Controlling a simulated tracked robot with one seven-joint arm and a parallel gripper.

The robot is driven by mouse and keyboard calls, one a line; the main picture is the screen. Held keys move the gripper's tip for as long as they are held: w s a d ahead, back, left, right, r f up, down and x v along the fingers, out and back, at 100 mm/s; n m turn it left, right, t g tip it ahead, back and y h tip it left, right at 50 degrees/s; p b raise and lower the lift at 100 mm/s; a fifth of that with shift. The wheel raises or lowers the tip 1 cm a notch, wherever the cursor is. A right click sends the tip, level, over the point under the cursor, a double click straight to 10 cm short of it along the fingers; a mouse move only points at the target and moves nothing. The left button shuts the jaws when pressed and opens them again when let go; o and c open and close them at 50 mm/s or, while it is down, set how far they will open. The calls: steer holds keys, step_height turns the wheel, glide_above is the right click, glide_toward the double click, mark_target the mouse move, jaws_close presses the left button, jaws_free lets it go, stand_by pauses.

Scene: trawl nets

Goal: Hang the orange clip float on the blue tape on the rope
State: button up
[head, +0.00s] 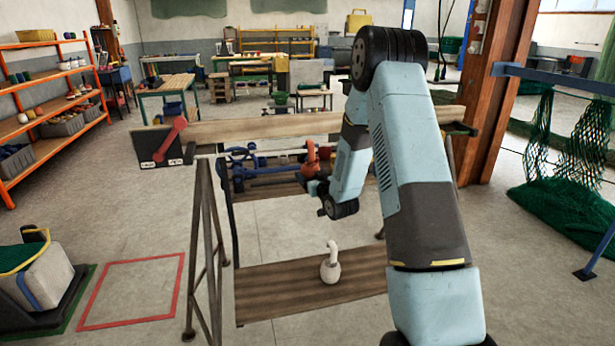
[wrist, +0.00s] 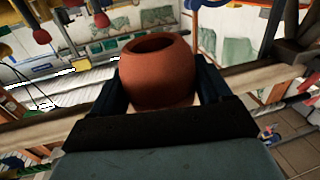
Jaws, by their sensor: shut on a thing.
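My gripper (wrist: 158,85) is shut on the orange clip float (wrist: 160,75), whose rounded body with an open hollow end sits between the two dark fingers. The pale rope (head: 262,153) runs across in front of the beam. Blue parts (head: 240,156) show along the rope to the left of the float; I cannot tell which is the tape. Whether the float's clip touches the rope is too small to tell.
A wooden beam (head: 270,128) on a metal trestle stands behind the rope. A dark panel with a red handle (head: 170,142) is at its left end. A white hooked float (head: 330,268) stands on the low plank (head: 270,290). Green netting (head: 570,205) hangs at the right.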

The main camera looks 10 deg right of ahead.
steer(key=o, duration=1)
steer(key=shift+s, duration=0.1)
steer(key=s+d, duration=0.3)
steer(key=s, duration=1)
steer(key=s+r+m+g+h, duration=0.1)
steer(key=s+r+g+h, duration=0.2)
steer(key=r, duration=0.5)
steer(key=s+r+g+h, duration=0.1)
steer(key=s+r+g, duration=0.2)
steer(key=s+r, duration=0.4)
steer(key=s+a+r+g, duration=0.1)
steer(key=s+r+g, duration=0.1)
steer(key=s, duration=0.6)
steer(key=s+a+r+m+g, duration=0.1)
steer(key=s+r+g, duration=0.1)
steer(key=s, duration=0.7)
steer(key=s+a+r+g, duration=0.2)
steer(key=s+r, duration=0.2)
steer(key=s, duration=0.4)
steer(key=shift+s+r+m+y, duration=0.2)
steer(key=shift+r+m+y, duration=0.1)
steer(key=shift+r, duration=0.05)
